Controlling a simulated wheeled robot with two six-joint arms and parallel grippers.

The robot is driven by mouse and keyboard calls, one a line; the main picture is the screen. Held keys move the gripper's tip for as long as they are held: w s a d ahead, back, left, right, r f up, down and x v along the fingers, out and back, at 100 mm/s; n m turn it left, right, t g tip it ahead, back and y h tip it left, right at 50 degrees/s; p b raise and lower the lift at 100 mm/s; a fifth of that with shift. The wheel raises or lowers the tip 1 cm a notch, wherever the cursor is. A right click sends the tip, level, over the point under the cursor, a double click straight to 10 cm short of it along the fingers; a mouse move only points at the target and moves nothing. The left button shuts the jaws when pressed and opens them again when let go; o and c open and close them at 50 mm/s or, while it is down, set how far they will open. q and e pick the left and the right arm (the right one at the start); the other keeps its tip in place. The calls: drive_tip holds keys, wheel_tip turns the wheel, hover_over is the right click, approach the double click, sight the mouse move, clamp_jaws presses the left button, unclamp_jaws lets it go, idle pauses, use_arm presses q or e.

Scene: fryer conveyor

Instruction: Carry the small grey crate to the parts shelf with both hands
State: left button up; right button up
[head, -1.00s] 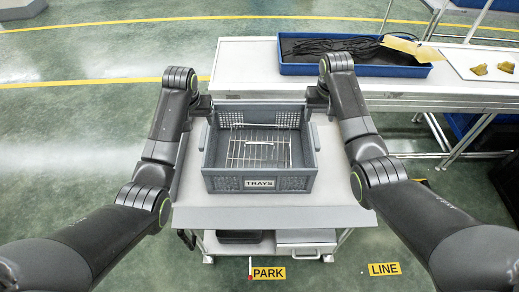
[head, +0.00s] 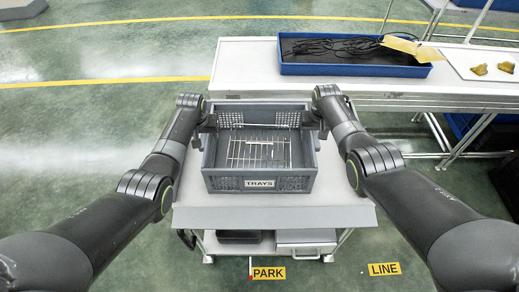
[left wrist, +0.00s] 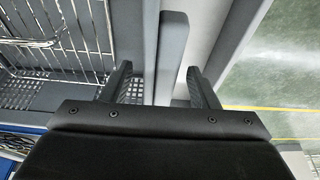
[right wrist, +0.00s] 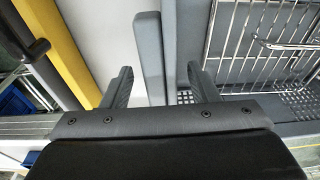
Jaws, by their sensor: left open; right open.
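The small grey crate (head: 212,183), labelled TRAYS, stands on a white-topped cart (head: 330,198) in front of me. A wire rack (head: 262,150) lies inside it. My left gripper (head: 208,121) is open at the crate's left side, towards its far end. In the left wrist view its fingers (left wrist: 160,80) stand either side of a grey side handle (left wrist: 173,55). My right gripper (head: 313,121) is open at the right side. In the right wrist view its fingers (right wrist: 160,82) stand either side of the other handle (right wrist: 149,55). I cannot make out which thing is the parts shelf.
A long white bench (head: 245,62) stands behind the cart and extends right. It holds a blue tray (head: 350,70) of dark cables and a white board (head: 480,58) with yellowish pieces. Floor labels PARK (head: 268,273) and LINE (head: 384,269) lie nearer. Left floor is clear.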

idle(0.3)
use_arm(q)
clamp_jaws()
use_arm(e)
clamp_jaws()
use_arm(q)
drive_tip(key=shift+f, duration=0.1)
use_arm(e)
drive_tip(key=shift+f, duration=0.1)
drive_tip(key=shift+w, duration=0.1)
